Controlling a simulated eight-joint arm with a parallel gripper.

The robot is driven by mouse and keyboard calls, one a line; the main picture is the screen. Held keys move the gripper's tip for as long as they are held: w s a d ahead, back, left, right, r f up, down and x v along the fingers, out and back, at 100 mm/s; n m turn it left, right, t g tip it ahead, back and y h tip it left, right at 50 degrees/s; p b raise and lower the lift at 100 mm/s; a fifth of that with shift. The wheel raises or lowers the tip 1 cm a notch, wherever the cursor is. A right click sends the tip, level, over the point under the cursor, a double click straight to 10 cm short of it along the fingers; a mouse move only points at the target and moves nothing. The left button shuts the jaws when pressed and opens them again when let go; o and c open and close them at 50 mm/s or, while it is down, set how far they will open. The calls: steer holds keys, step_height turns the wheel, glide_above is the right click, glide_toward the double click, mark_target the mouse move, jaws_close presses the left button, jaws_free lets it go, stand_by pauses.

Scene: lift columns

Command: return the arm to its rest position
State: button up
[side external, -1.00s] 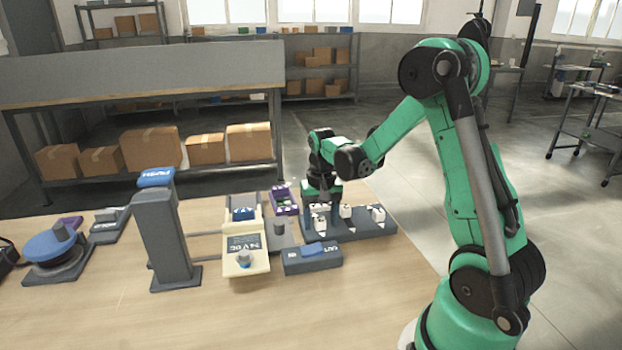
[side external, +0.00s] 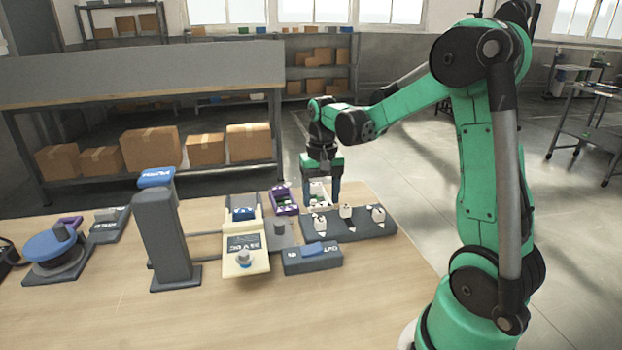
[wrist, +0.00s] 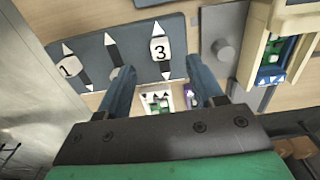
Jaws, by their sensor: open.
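My gripper (side external: 321,203) points down just beyond the back left part of a dark slider panel (side external: 350,232). Its blue-grey fingers are apart in the wrist view (wrist: 160,75), with nothing held between them. The panel carries white sliders, one at left (side external: 320,223), one in the middle (side external: 346,211) and one at right (side external: 378,214). In the wrist view, sliders marked 1 (wrist: 68,68) and 3 (wrist: 160,49) are readable; the middle one is partly hidden by a finger.
A white bin (side external: 327,188) lies behind my fingers, beside a purple bin (side external: 284,205). A cream device with a display (side external: 245,262), a blue-topped switch box (side external: 312,262) and a tall grey column (side external: 165,240) stand to the left. Bare table lies in front.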

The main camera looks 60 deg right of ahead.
steer(key=shift+a, duration=0.1)
steer(key=s+a+r+n+t, duration=0.1)
steer(key=a+r+n+t, duration=0.1)
steer(key=a, duration=0.6)
steer(key=s+a+r+n+t, duration=0.2)
steer(key=a+r+n+t, duration=0.1)
steer(key=a+n+t, duration=0.2)
steer(key=a+n, duration=0.2)
steer(key=a, duration=0.1)
steer(key=shift+s+a, duration=0.2)
steer(key=shift+s, duration=0.05)
